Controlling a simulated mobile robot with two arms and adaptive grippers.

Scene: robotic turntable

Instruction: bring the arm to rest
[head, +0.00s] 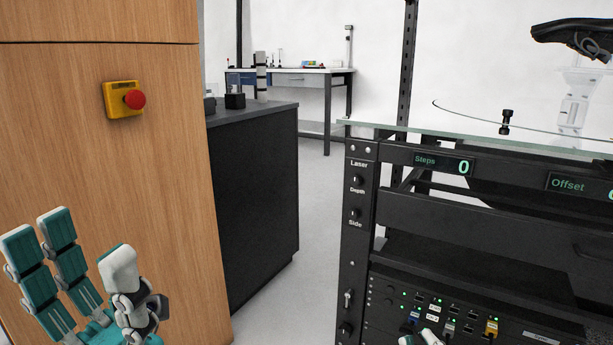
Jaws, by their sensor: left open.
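My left gripper (86,252) is in the lower left of the head view. Its teal and white fingers are spread open and empty, in front of the wooden cabinet and apart from each other. The tips of my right gripper (422,338) just show at the bottom edge, in front of the rack's lower panel. The rest of it is cut off, so I cannot tell whether it is open or shut.
A wooden cabinet (100,170) with a red emergency button (134,99) stands at the left. A dark counter (258,200) is beside it. The black turntable rack (450,215), with knobs and displays, fills the right. Clear floor (315,220) lies between.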

